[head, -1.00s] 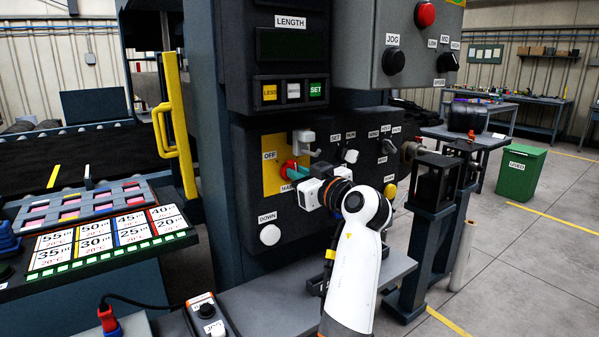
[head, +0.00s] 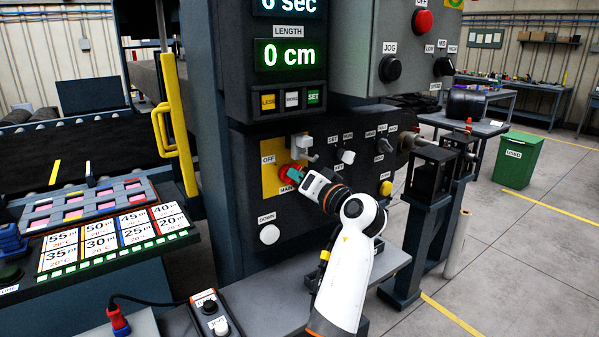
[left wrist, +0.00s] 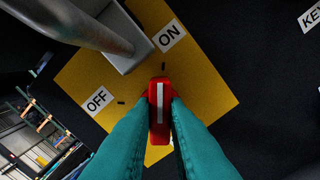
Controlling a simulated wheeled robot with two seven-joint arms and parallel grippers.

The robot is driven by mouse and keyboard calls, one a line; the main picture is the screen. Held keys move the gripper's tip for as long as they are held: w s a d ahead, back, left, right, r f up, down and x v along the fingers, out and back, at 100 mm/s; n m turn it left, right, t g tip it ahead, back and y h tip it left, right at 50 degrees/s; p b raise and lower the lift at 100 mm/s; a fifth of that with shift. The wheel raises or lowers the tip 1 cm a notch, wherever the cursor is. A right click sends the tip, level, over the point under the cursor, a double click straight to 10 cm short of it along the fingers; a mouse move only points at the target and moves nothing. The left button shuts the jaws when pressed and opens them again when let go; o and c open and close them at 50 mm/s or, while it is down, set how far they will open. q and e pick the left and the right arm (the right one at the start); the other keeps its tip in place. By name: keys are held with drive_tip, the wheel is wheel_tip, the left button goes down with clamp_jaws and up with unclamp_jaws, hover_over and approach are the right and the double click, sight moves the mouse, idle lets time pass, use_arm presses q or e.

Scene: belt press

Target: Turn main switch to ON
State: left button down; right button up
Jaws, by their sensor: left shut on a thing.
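The main switch is a red handle (left wrist: 159,112) with a white line, on a yellow plate (left wrist: 205,85) marked OFF and ON. In the left wrist view its white line points at the tick beside the ON label (left wrist: 168,37), away from the OFF label (left wrist: 97,100). In the head view the red switch (head: 286,171) is partly hidden by my left gripper (head: 294,174). My left gripper's teal fingers (left wrist: 160,130) are shut on the handle, one on each side. My right gripper is not in view.
A grey bracket-like part (head: 301,146) juts from the panel just above the switch, close to my fingers. The length display (head: 287,54) is lit and reads 0 cm. A DOWN button (head: 269,235) and several knobs surround the plate. A grey ledge (head: 262,312) lies below.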

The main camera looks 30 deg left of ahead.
use_arm(q)
drive_tip(key=shift+r+m, duration=0.15)
drive_tip(key=shift+m, duration=0.35)
drive_tip(key=c, duration=1.4)
unclamp_jaws()
drive_tip(key=shift+w, duration=0.1)
drive_tip(key=shift+c, duration=0.2)
drive_tip(key=shift+f, duration=0.2)
